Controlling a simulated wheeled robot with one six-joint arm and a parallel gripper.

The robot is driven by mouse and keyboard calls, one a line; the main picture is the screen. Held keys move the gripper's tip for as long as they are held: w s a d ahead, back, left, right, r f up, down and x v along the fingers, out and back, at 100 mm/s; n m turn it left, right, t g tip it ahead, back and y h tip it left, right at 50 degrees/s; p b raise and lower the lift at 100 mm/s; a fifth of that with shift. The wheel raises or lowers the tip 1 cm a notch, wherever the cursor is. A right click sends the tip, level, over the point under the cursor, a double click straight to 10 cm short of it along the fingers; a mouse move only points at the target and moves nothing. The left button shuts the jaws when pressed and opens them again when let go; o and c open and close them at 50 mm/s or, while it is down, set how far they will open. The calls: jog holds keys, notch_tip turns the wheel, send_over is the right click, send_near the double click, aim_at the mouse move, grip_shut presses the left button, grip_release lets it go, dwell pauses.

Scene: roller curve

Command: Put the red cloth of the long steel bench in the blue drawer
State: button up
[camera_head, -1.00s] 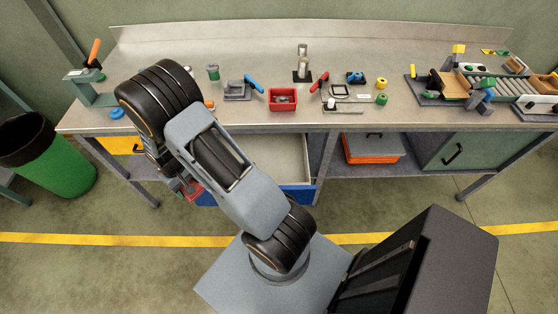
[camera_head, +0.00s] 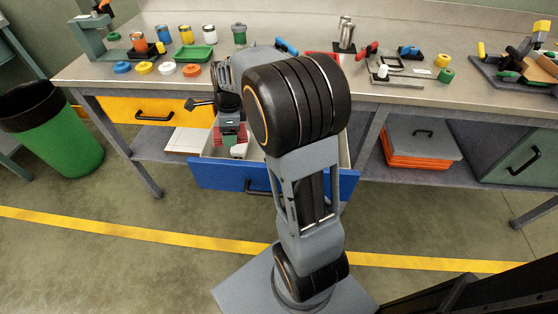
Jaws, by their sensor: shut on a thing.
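The blue drawer (camera_head: 222,175) under the long steel bench (camera_head: 400,88) is pulled open, with its pale inside partly showing. My gripper (camera_head: 231,138) points down over the left part of the drawer opening. It is shut on the red cloth (camera_head: 219,139), which shows in small parts around the jaws. I cannot tell whether the cloth touches the drawer floor. My arm hides the right part of the drawer and some of the bench top.
A yellow drawer (camera_head: 135,110) is shut at the left. A green bin (camera_head: 55,140) stands left of the bench. Cans, coloured rings and a green tray (camera_head: 195,54) are on the bench top. An orange case (camera_head: 415,150) lies on the shelf at right.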

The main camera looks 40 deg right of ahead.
jog(key=m, duration=0.1)
jog(key=m+b, duration=0.1)
jog(key=f+m+b, duration=0.1)
jog(key=shift+s+d, duration=0.35)
jog(key=shift+d, duration=0.05)
jog(key=shift+s+d+m+b, duration=0.1)
jog(key=shift+d+m+b, duration=0.2)
jog(key=shift+b, duration=0.15)
jog(key=s+d+f+b, duration=0.1)
jog(key=d+f, duration=0.1)
jog(key=d, duration=0.1)
jog(key=s+d+f+b, duration=0.1)
jog(key=d+f, duration=0.2)
jog(key=d, duration=0.1)
jog(key=s+d+f+b, duration=0.1)
jog(key=d+f, duration=0.2)
jog(key=d, duration=0.1)
jog(key=shift+d, duration=0.25)
jog(key=shift+s+d+f+b, duration=0.2)
jog(key=shift+d+f+b, duration=0.15)
jog(key=shift+d+f, duration=0.2)
jog(key=shift+d+f+b, duration=0.2)
jog(key=shift+f+b, duration=0.3)
jog(key=shift+f, duration=1.25)
jog(key=shift+f, duration=0.1)
jog(key=o, duration=0.8)
